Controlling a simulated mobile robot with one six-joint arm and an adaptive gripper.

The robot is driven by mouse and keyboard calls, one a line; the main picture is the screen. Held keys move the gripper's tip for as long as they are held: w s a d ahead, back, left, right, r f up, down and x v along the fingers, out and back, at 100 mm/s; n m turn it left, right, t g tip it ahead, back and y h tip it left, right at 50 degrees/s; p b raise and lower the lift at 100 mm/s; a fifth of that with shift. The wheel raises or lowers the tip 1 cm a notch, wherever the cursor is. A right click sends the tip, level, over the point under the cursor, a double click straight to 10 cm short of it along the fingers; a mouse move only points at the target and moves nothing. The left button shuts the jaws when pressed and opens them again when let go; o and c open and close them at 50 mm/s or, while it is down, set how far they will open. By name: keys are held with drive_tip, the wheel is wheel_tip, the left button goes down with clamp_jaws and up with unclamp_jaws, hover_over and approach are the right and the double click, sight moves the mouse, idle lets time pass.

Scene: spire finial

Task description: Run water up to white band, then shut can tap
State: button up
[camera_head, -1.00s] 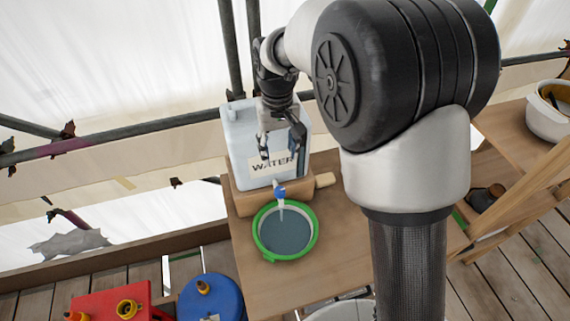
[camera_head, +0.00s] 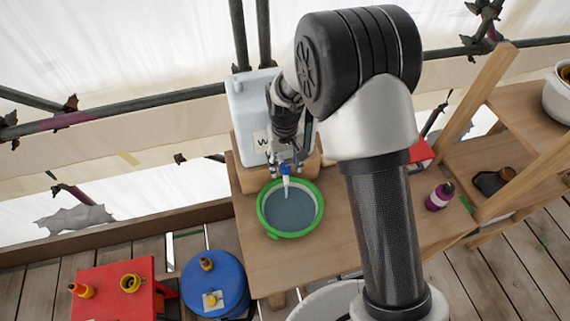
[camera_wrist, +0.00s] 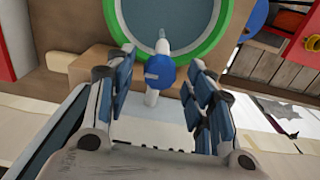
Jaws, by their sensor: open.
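The water can (camera_head: 245,105) stands on a wooden block at the back of the table, its label partly hidden by my arm. Its blue tap (camera_head: 285,168) points over a green-rimmed bowl (camera_head: 264,218). A pale stream runs from the spout into grey-blue water (camera_head: 290,210) in the bowl. I cannot make out a white band apart from the pale inner wall. My gripper (camera_head: 284,160) is open at the tap. In the wrist view, the blue tap knob (camera_wrist: 159,72) lies between and just beyond the fingertips of my gripper (camera_wrist: 162,75); contact is unclear.
A blue round container (camera_head: 215,285) and a red box (camera_head: 115,293) stand left of the table (camera_head: 345,225). A purple bottle (camera_head: 440,197) stands on the right. Scaffold poles (camera_head: 130,108) cross behind, and a wooden shelf (camera_head: 520,110) stands at right.

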drive_tip(key=shift+f, duration=0.15)
drive_tip(key=c, duration=1.1)
